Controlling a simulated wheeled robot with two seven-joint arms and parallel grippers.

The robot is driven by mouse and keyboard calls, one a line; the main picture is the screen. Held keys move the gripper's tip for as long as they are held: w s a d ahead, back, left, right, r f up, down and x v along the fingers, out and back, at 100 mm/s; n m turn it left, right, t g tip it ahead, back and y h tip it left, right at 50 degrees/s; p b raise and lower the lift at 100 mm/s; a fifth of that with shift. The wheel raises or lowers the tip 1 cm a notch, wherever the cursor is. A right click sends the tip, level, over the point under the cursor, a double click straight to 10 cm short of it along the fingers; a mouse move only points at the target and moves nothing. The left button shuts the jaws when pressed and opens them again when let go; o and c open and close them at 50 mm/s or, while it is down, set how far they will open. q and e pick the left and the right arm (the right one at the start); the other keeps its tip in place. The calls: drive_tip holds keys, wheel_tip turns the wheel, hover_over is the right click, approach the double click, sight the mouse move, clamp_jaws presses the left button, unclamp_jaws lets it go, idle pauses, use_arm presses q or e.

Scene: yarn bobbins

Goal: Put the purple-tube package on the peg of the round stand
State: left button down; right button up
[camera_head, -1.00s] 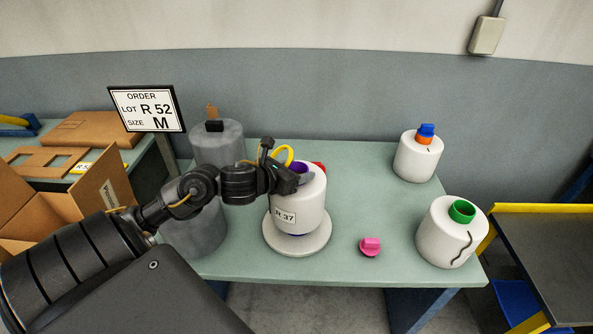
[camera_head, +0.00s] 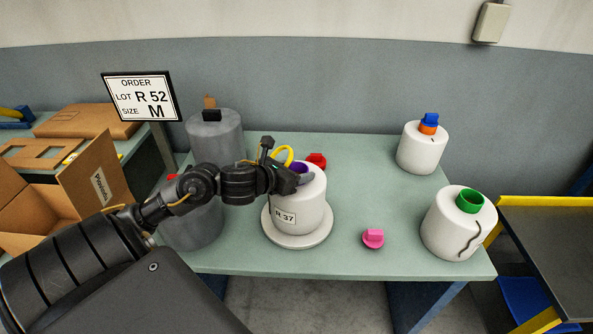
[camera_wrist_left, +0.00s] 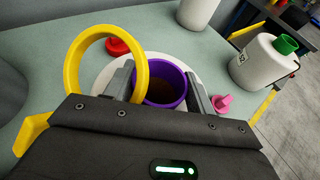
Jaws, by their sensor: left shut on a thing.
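The purple-tube package (camera_head: 308,210) is a white yarn bobbin with a purple tube in its top and a label reading R 37. It is upright over the round stand (camera_head: 324,236), a pale disc on the table, and its base appears to rest on the disc. The peg is hidden. My left gripper (camera_head: 300,176) is shut on the package at its top. In the left wrist view its fingers stand on either side of the purple tube (camera_wrist_left: 181,84). My right gripper is not in view.
White bobbins with a blue-orange top (camera_head: 420,153) and a green tube (camera_head: 450,230) stand at right. Grey bobbins (camera_head: 215,140) stand behind my left arm. A pink knob (camera_head: 373,239) and a red knob (camera_head: 316,160) lie near the stand. An order sign (camera_head: 140,97) reads R 52, M.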

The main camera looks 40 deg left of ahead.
use_arm(q)
drive_tip(key=shift+f+b, duration=0.1)
drive_tip(key=shift+b, duration=0.2)
idle(0.4)
drive_tip(key=shift+c, duration=2.1)
unclamp_jaws()
drive_tip(key=v, duration=0.5)
drive_tip(key=shift+s+f, duration=0.15)
drive_tip(key=shift+s, duration=0.05)
drive_tip(key=p+v, duration=0.5)
drive_tip(key=p, duration=0.1)
drive_tip(key=shift+s+r, duration=0.2)
drive_tip(key=shift+s, duration=0.05)
drive_tip(key=shift+s+a, duration=0.1)
